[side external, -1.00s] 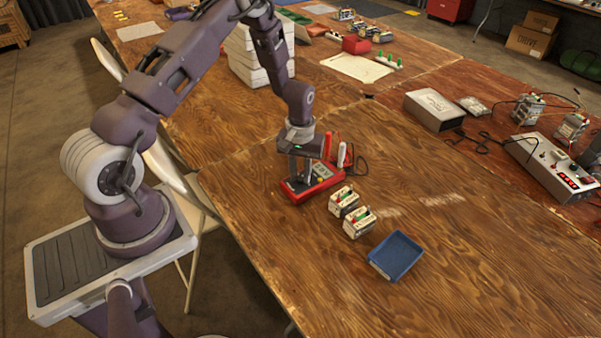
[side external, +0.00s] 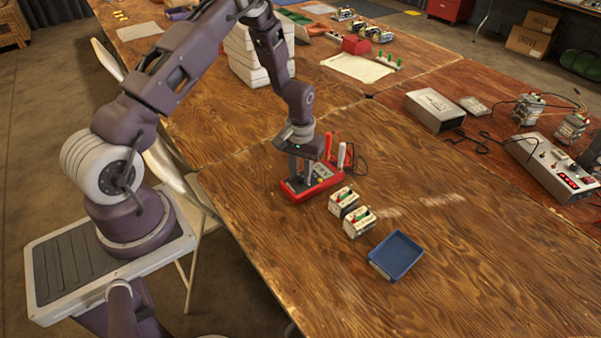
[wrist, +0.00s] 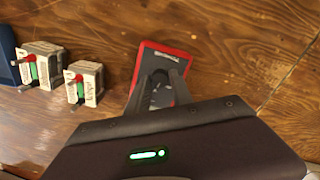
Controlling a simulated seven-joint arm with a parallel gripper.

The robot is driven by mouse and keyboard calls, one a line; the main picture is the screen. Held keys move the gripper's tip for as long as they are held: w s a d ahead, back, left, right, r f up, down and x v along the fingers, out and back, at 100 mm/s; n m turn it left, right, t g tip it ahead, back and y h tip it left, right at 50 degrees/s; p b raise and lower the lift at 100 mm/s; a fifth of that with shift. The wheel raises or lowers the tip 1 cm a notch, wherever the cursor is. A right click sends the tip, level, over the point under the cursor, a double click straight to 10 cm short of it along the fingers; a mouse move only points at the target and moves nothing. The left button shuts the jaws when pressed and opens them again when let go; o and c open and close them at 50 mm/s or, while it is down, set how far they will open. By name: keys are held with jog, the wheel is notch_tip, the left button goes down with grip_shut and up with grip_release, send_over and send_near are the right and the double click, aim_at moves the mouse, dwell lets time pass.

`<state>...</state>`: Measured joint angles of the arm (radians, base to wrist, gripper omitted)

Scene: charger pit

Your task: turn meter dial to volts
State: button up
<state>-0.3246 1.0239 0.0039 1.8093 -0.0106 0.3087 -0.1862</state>
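The red meter (side external: 325,172) lies on the wooden table with its dark face up; its red body and screen end also show in the wrist view (wrist: 168,53). Its dial area (wrist: 161,92) is between the two fingers of my gripper (wrist: 162,78), low over the near part of the face. In the side view my gripper (side external: 299,183) points straight down on the meter. The fingers stand apart on either side of the dial. I cannot tell whether they press on the knob, and its pointer is too small to read.
Red and white probes (side external: 341,155) stand behind the meter, with a black cable beside them. Two small terminal blocks (side external: 343,202) (side external: 359,223) and a blue tray (side external: 396,256) are close by on the right. The table front is clear.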

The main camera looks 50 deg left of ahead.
aim_at(301, 178)
jog(key=o, duration=0.3)
notch_tip(301, 178, up, 7)
jog(key=shift+r, duration=0.1)
dwell(0.4)
